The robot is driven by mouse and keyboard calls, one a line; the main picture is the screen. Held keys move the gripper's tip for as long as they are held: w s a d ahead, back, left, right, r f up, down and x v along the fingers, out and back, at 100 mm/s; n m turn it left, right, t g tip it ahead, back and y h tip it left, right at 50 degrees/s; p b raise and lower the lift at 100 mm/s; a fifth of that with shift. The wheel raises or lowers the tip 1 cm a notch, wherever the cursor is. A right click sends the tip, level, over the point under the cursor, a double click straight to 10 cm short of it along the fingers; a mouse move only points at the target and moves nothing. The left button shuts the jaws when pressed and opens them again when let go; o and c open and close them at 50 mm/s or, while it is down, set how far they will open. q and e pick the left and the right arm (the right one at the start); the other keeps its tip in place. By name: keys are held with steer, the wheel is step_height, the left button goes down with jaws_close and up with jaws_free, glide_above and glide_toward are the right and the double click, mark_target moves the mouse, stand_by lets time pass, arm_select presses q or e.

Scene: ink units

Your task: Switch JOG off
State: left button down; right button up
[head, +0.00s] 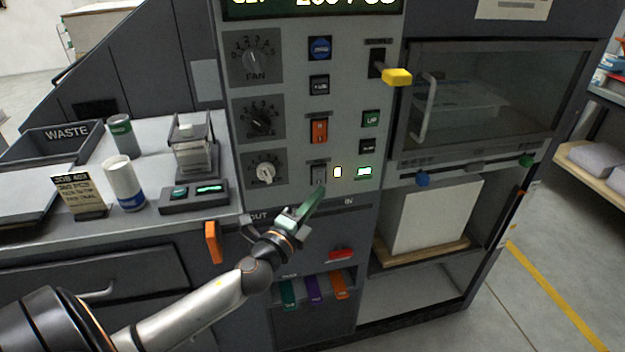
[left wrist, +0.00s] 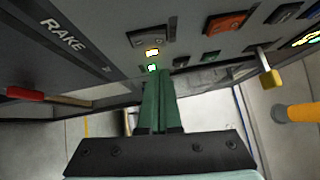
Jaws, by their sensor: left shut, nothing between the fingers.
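A small grey rocker switch (head: 318,174) sits low on the control panel, below the orange rocker. Its label is too small to read, so I cannot confirm that it is JOG. A lit pale lamp (head: 337,172) and a lit green one (head: 364,171) are to its right. My left gripper (head: 318,192) has green fingers, shut and empty, with the tips just below the grey rocker; contact cannot be told. In the left wrist view the shut fingers (left wrist: 161,75) point toward the panel, near the lamps, and the rocker (left wrist: 150,35) shows beyond. My right gripper is not in view.
Above are the orange rocker (head: 319,130), several dials on the left and a yellow-knobbed lever (head: 397,76) sticking out. An orange handle (head: 213,241) and a red handle (head: 341,254) stand out lower down. A counter with jars (head: 124,183) is at left.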

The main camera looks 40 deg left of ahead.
mark_target(319, 172)
arm_select(q)
steer(key=w+a, duration=0.3)
steer(key=shift+r, duration=0.2)
steer(key=shift+a+r, duration=0.1)
steer(key=shift+w+a+r, duration=0.15)
stand_by(0.4)
